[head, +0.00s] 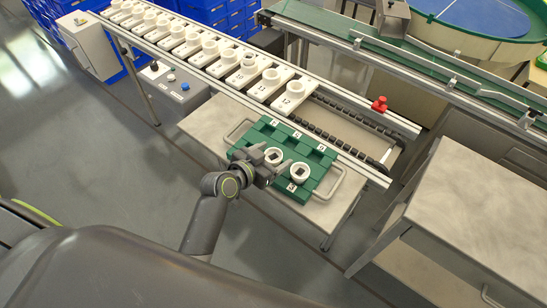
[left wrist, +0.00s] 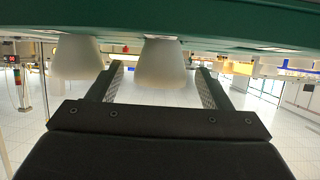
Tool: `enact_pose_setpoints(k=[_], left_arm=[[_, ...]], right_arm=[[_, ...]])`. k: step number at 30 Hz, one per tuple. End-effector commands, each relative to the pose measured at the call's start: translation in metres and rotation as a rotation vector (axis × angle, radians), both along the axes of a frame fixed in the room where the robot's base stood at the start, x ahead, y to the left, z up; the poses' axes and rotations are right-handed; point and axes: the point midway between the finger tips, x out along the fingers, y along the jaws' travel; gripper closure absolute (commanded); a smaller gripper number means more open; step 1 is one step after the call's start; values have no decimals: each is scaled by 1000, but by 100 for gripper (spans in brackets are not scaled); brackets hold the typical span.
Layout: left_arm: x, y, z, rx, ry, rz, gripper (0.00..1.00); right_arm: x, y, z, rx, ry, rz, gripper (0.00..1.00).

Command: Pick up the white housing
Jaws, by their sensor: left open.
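Two white housings sit in the green tray: one (head: 273,155) at the left and one (head: 300,172) to its right. My left gripper (head: 266,164) is low over the tray, right beside the left housing. In the left wrist view the picture is upside down, with the green tray (left wrist: 230,22) along the top. There my left gripper (left wrist: 161,88) has its fingers apart. A white housing (left wrist: 164,66) shows in the gap between them, and another housing (left wrist: 77,58) stands outside the left finger. I cannot tell whether the fingers touch a housing. My right gripper is not in view.
The tray rests on a grey table (head: 215,120) with a wire handle at each end. Behind it a rail rack holds a row of white socket blocks (head: 248,64). A red knob (head: 379,104) is on the rail. A grey cabinet (head: 480,195) stands at the right.

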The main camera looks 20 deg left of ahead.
Motion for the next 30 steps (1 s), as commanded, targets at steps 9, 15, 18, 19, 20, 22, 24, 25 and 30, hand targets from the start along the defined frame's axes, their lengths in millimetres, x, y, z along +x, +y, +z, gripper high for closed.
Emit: enact_pose_setpoints(k=[9, 15, 18, 19, 20, 22, 24, 25, 30], left_arm=[[8, -4, -4, 0, 1, 0, 28], [8, -3, -4, 0, 1, 0, 45], [8, -3, -4, 0, 1, 0, 58], [8, -3, -4, 0, 1, 0, 62], [8, -3, -4, 0, 1, 0, 66], [8, -3, -4, 0, 1, 0, 75], [8, -3, -4, 0, 1, 0, 75], [8, -3, -4, 0, 1, 0, 75], [8, -3, -1, 0, 0, 0, 75]], right_arm=[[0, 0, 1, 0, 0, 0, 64], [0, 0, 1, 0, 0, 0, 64], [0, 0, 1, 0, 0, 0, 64], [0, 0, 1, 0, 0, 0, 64], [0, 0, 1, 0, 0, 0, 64], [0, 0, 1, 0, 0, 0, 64], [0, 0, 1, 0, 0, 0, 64], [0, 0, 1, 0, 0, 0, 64], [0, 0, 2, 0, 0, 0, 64]])
